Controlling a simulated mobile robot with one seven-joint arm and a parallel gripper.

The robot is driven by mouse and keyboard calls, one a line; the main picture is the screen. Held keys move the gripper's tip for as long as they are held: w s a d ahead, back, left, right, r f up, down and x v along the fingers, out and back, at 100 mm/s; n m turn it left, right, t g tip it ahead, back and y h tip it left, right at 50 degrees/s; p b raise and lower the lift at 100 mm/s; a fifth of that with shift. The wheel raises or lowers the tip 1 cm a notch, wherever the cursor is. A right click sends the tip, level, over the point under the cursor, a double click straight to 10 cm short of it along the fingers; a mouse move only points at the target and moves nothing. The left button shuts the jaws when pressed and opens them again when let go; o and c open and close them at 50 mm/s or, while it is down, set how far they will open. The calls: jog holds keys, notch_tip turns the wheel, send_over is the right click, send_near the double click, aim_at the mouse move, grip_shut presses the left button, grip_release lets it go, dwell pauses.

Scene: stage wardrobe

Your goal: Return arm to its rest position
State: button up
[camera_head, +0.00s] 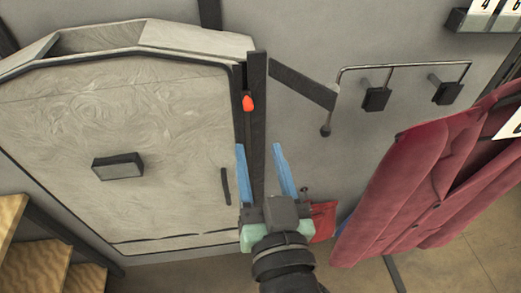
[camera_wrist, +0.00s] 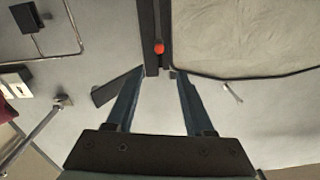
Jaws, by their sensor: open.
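My gripper (camera_head: 261,162) is in the lower middle of the head view, with its two blue fingers spread apart and nothing visible between them. In the wrist view my gripper (camera_wrist: 156,85) also shows open, with pale wall behind the gap. Past the fingertips is a dark upright post (camera_head: 257,125) with a small orange-red knob (camera_head: 248,103) on it. The knob also shows in the wrist view (camera_wrist: 159,48), beyond the fingertips and apart from them. My arm reaches up from the bottom edge of the head view.
A large pale panelled cabinet (camera_head: 120,110) with a dark square handle (camera_head: 118,166) fills the left. A metal rail (camera_head: 405,66) is on the wall at upper right. Red upholstered seats (camera_head: 400,190) stand at right. Wooden steps (camera_head: 30,255) are at lower left. A red item (camera_head: 323,220) lies near my gripper.

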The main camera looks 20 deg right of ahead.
dwell(0.5)
jog(key=a+r+n+t+y, duration=0.1)
jog(key=a+r+t, duration=0.2)
jog(key=r, duration=0.9)
jog(key=a+r+n+t+y, duration=0.2)
jog(key=a+r, duration=0.3)
jog(key=r, duration=0.6)
jog(key=a+r+n+t+y, duration=0.1)
jog(key=a+r+t, duration=0.4)
jog(key=r, duration=0.7)
jog(key=shift+s+r+n+y, duration=0.15)
jog(key=shift+r+n+y, duration=0.2)
jog(key=shift+n, duration=0.15)
jog(key=shift+d, duration=0.2)
